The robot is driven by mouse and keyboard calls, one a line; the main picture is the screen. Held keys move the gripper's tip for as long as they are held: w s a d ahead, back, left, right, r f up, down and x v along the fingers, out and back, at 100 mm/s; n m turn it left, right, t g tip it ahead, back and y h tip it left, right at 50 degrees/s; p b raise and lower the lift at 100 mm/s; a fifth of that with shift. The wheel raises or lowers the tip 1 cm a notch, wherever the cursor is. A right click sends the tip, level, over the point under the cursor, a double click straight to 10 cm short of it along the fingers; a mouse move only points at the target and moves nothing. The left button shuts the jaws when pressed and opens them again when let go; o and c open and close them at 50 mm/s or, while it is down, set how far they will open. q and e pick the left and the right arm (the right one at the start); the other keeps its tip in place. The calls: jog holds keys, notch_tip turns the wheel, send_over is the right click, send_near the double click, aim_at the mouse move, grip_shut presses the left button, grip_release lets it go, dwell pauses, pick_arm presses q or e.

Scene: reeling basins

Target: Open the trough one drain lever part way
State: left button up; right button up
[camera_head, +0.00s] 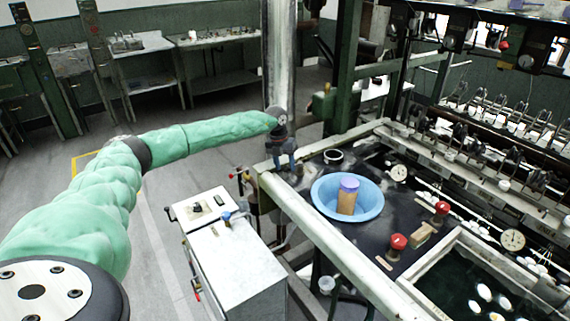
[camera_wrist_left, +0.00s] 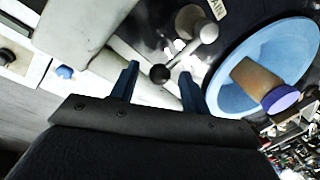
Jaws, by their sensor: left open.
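My left gripper (camera_head: 285,165) is at the left corner of the black trough deck, its two dark blue fingers apart and pointing down. In the left wrist view, the open left gripper (camera_wrist_left: 159,72) has a drain lever (camera_wrist_left: 184,51) between its fingertips. The lever is a thin rod with a black ball knob (camera_wrist_left: 160,74) at the near end and a pale round end beyond. The knob appears between the fingers, and I see no contact. A partly cut-off label (camera_wrist_left: 216,8) reading "RAIN" lies by the lever. In the head view the gripper hides the lever. My right gripper is not in view.
A blue basin (camera_head: 327,206) holding a brown block with a purple top (camera_head: 347,196) stands close right of the gripper. Red knobs (camera_head: 397,243) and a gauge (camera_head: 513,240) are further right. A white cabinet (camera_head: 235,265) stands left of the pale front rail (camera_head: 310,221).

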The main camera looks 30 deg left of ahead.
pick_arm(q)
jog(key=shift+f, duration=0.2)
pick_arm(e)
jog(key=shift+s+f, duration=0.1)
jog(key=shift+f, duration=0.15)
pick_arm(q)
grip_shut()
